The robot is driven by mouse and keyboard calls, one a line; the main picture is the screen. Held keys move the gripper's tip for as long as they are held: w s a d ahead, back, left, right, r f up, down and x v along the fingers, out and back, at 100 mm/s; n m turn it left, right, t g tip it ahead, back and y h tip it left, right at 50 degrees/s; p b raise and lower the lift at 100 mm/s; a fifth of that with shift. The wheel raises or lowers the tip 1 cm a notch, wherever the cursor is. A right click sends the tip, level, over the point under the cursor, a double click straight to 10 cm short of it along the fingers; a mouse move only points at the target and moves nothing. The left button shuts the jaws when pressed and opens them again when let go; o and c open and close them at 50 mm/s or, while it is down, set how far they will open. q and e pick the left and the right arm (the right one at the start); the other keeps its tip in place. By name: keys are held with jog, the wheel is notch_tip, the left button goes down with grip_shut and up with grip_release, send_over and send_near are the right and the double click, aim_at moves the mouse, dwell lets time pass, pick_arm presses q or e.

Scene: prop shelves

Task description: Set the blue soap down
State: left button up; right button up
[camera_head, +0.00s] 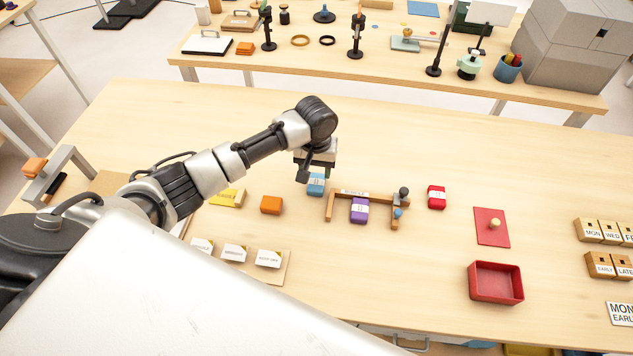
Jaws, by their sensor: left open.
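The blue soap (316,186) with a pale label is on the table or just above it, left of the wooden frame (331,207). My left gripper (308,172) is over it, pointing down, with its jaws open. The gripper hides the soap's far part, and I cannot tell whether a finger touches it. A purple soap (359,211) is at the middle of the frame. A red soap (437,197) lies to the right of the frame, apart from it. My right gripper is not in view.
An orange block (271,205) and a yellow piece (228,198) lie to the left. Label cards (268,259) stand in front. A red lid (491,228) and an open red box (496,283) are at right. The table between frame and box is clear.

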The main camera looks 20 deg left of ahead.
aim_at(316, 181)
pick_arm(q)
notch_tip(316, 181, down, 5)
jog(key=shift+f+p, duration=0.1)
jog(key=shift+p, duration=0.2)
jog(key=shift+c, duration=0.5)
jog(key=c, duration=0.6)
